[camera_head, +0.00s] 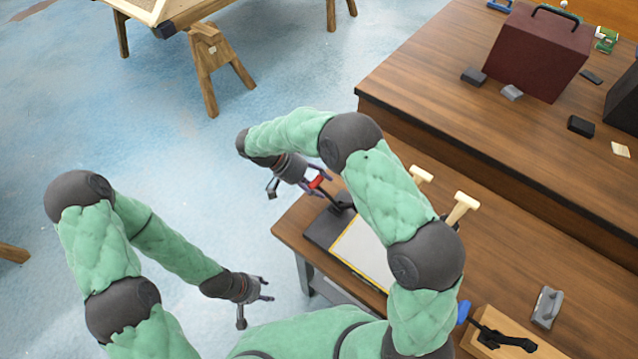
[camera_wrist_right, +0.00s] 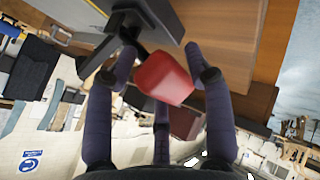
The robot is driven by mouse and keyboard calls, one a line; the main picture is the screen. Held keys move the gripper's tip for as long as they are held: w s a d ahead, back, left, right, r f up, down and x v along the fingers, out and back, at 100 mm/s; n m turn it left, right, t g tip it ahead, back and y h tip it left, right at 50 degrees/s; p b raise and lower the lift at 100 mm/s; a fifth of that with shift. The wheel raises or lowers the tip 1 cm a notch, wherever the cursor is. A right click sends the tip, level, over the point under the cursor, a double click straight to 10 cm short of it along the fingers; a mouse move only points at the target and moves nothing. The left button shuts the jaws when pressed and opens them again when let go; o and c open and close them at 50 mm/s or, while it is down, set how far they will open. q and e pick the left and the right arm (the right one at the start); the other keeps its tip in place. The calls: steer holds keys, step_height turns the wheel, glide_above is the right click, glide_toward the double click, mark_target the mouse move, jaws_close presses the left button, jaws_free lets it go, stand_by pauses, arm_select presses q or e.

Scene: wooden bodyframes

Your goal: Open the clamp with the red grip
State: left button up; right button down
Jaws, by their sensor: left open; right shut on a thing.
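The clamp (camera_head: 342,207) has a dark metal body at the table's left edge, beside a light, yellow-edged panel. Its red grip (camera_head: 318,181) points out to the left past the edge. My right gripper (camera_head: 306,181) is shut on the red grip. In the right wrist view the red grip (camera_wrist_right: 164,78) lies between the fingers of my right gripper (camera_wrist_right: 167,66), with the clamp's dark arm and base (camera_wrist_right: 150,18) beyond it. My left gripper (camera_head: 260,292) is open and empty, hanging over the floor at the lower middle. My right arm hides part of the panel and table.
A second clamp with a blue grip (camera_head: 463,312) sits on a wooden block at the lower right. Two pale-headed mallets or handles (camera_head: 462,206) stand behind my right arm. A dark red box (camera_head: 540,50) stands on the back table. A wooden sawhorse (camera_head: 212,60) stands at upper left.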

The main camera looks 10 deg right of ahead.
steer(key=shift+w+a, duration=0.1)
steer(key=shift+a, duration=0.05)
steer(key=c, duration=0.6)
jaws_free()
steer(key=shift+a, duration=0.1)
steer(key=v, duration=1.2)
